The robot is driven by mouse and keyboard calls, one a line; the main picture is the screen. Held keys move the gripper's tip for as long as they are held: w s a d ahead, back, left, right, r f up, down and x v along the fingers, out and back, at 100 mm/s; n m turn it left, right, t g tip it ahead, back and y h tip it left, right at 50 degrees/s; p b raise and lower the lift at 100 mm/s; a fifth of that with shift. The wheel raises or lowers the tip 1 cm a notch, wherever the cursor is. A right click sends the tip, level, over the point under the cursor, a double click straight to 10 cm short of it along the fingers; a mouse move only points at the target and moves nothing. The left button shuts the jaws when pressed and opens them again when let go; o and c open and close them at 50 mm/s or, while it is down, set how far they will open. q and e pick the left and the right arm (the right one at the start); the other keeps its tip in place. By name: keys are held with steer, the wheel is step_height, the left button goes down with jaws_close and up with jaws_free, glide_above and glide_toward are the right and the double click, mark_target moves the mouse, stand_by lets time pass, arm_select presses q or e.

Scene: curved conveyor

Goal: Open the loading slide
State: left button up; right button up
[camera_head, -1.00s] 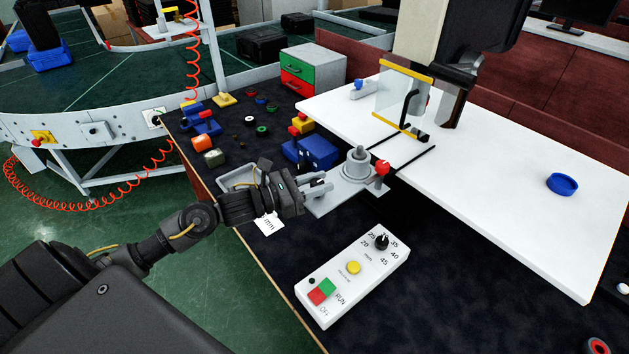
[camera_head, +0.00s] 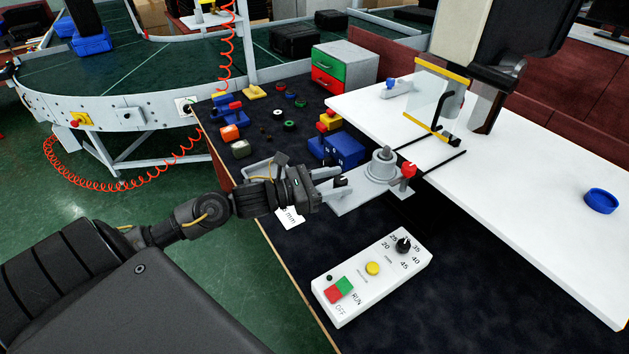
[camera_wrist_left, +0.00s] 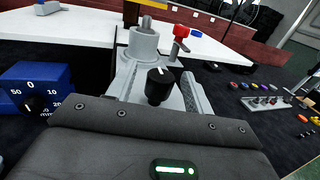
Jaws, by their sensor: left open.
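The loading slide is a grey plate (camera_head: 352,203) carrying a round grey fixture (camera_head: 383,166), and it sticks out from under the white table. A red-topped clamp knob (camera_head: 408,170) stands at the fixture's right. A black knob (camera_head: 341,181) stands on the plate's near end. My left gripper (camera_head: 338,180) is open with its fingers around the black knob. In the left wrist view the black knob (camera_wrist_left: 158,86) stands between the fingers, and the fixture (camera_wrist_left: 143,42) rises behind it; I cannot tell whether the fingers touch the knob. My right gripper is not in view.
A white control box (camera_head: 372,275) with coloured buttons lies in front of the slide. A blue device (camera_head: 338,148) stands just behind the gripper. A glass guard with yellow edges (camera_head: 437,98) stands on the white table (camera_head: 530,190). The dark tabletop near the control box is clear.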

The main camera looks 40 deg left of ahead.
arm_select(q)
steer(key=b+v, duration=0.2)
steer(key=v, duration=0.7)
steer(key=shift+d, duration=0.1)
